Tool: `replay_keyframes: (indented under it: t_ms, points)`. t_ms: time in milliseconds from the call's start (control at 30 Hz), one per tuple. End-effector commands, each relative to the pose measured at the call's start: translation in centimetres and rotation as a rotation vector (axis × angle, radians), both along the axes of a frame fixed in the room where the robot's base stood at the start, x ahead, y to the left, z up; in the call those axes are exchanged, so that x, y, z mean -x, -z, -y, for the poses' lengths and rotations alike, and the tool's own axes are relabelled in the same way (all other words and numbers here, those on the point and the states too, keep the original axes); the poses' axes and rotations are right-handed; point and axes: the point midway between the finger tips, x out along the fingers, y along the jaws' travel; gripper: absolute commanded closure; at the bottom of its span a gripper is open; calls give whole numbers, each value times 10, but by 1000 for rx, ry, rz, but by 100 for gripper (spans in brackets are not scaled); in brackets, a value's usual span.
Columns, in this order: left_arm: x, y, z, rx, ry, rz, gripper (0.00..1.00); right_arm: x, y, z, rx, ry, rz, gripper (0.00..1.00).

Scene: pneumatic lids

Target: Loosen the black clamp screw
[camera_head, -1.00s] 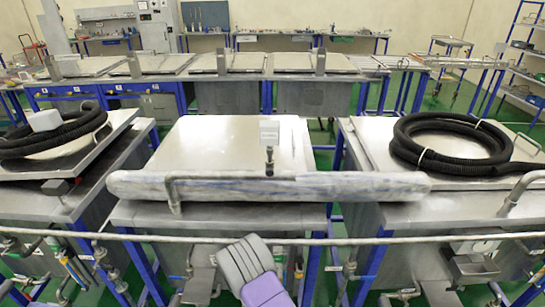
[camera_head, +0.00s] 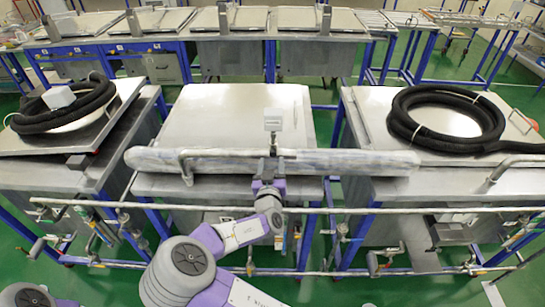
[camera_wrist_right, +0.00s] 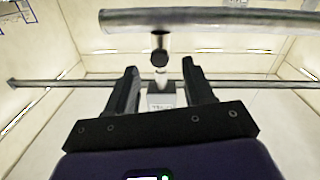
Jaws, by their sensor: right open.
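The black clamp screw (camera_wrist_right: 160,59) shows in the right wrist view as a short dark knob below a grey metal tube (camera_wrist_right: 210,20). My right gripper (camera_wrist_right: 160,68) is open, with one finger on each side of the screw in that picture; I see no contact. In the head view the right gripper (camera_head: 268,183) is at the front of the middle station, just below the wrapped horizontal roll. A small white box (camera_head: 273,119) stands above it on a dark stem; it also shows between the fingers in the wrist view (camera_wrist_right: 162,97). My left gripper is out of view.
The wrapped roll (camera_head: 350,162) lies across the front of the middle metal lid (camera_head: 235,115). A long pipe rail (camera_head: 400,210) runs in front of the stations. Black hoses lie coiled on the left (camera_head: 75,108) and right (camera_head: 445,115) stations.

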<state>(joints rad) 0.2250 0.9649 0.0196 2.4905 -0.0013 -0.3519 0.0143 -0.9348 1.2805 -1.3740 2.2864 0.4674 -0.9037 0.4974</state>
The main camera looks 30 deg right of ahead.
Motion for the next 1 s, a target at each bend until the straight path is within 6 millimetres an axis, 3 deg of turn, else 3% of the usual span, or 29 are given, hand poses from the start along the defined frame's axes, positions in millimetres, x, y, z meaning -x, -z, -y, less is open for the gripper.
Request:
replay_keyframes:
  t_ms: [200, 533, 867, 1000]
  points:
    - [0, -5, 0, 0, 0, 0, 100, -21, 0, 15, 0, 1, -1, 47]
    - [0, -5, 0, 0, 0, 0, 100, -25, 1, 17, -1, 0, -3, 47]
    - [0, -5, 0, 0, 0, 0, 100, -24, 1, 17, -1, 0, -3, 96]
    - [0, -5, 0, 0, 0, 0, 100, -24, 1, 17, 0, 0, -4, 100]
